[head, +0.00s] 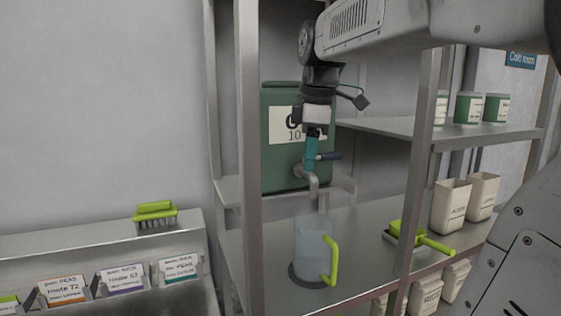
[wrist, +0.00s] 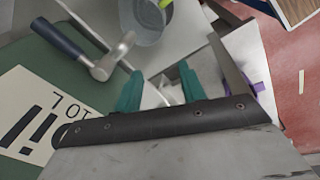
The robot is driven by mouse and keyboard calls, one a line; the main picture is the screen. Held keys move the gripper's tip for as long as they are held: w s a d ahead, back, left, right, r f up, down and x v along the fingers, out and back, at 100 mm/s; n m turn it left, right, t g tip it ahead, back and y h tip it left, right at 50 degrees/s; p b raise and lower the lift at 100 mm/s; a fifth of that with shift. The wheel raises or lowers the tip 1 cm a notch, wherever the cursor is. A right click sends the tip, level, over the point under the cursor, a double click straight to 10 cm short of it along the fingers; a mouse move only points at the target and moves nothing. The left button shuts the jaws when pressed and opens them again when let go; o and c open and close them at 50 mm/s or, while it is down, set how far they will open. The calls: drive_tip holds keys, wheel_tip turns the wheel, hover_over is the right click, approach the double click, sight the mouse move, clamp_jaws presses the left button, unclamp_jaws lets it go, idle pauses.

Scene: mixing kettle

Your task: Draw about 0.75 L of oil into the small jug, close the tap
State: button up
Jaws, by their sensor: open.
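The green oil container (head: 278,160) stands on a shelf, its label partly behind my arm. Its metal tap (head: 312,182) has a dark lever (head: 329,156) pointing sideways. The wrist view shows the dark lever handle (wrist: 60,40) and the metal tap (wrist: 112,58) left of my fingers. The clear small jug (head: 311,245), with a lime handle, stands upright below the spout; it also shows in the wrist view (wrist: 148,25). I cannot tell its oil level. My gripper (head: 311,160) points down beside the tap; in the wrist view its teal fingers (wrist: 160,90) are apart and empty.
Metal shelf posts (head: 249,150) stand left and right of the container. A lime scoop or brush (head: 415,238) and beige bins (head: 451,205) lie right of the jug. Green tins (head: 468,107) stand on the upper shelf. A brush (head: 155,213) and label cards (head: 62,290) are at left.

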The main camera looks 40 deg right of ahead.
sight(333, 153)
drive_tip(key=w+d+r+n, duration=0.2)
drive_tip(key=d+r+n, duration=0.1)
drive_tip(key=d, duration=0.3)
drive_tip(key=w+d+r+n, duration=0.2)
drive_tip(key=d+r, duration=0.1)
drive_tip(key=d, duration=0.4)
drive_tip(key=shift+w+f, duration=0.2)
drive_tip(key=shift+f, duration=1.05)
drive_tip(key=shift+w+f, duration=0.2)
drive_tip(key=shift+f, duration=1.1)
drive_tip(key=shift+w+f, duration=0.2)
drive_tip(key=shift+f, duration=1.05)
clamp_jaws()
